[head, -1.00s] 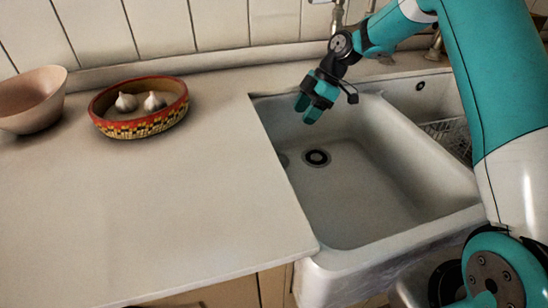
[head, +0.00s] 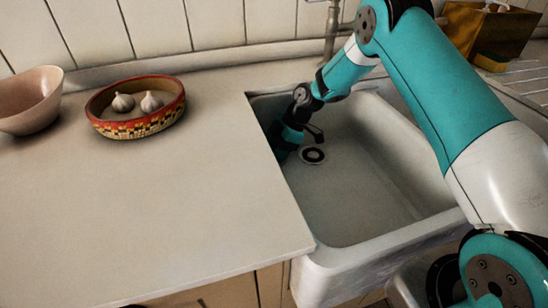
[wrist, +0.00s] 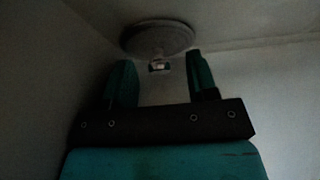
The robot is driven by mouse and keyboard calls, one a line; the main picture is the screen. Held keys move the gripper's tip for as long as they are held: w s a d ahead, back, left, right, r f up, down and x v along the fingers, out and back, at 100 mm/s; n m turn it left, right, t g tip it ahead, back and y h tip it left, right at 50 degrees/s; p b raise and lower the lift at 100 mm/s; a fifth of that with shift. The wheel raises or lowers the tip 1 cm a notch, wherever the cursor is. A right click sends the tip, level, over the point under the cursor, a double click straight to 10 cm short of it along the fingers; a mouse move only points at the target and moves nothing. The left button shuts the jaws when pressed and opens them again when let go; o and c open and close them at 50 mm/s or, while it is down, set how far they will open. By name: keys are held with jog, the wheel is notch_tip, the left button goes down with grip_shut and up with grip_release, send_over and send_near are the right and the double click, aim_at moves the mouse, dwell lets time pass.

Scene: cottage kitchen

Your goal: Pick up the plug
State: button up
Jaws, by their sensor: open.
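The plug (wrist: 158,38) is a grey round disc with a small pale knob, lying on the sink floor in the wrist view. My gripper (wrist: 160,74) is open, with one finger on each side of the knob in the picture and neither visibly touching it. The disc is just beyond the fingertips. In the head view my gripper (head: 280,152) is low inside the sink (head: 365,185), near its left wall; the plug is hidden there behind the gripper and counter edge.
The dark-ringed drain (head: 312,156) is just right of my gripper. The sink's left wall is close. The counter (head: 150,205) holds a patterned bowl (head: 112,127) with garlic and a pink bowl (head: 30,100). The right of the sink is free.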

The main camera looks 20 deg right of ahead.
grip_shut()
dwell(0.3)
notch_tip(320, 180, up, 20)
dwell(0.7)
jog(key=shift+r+p, duration=2.2)
jog(key=shift+r, duration=0.25)
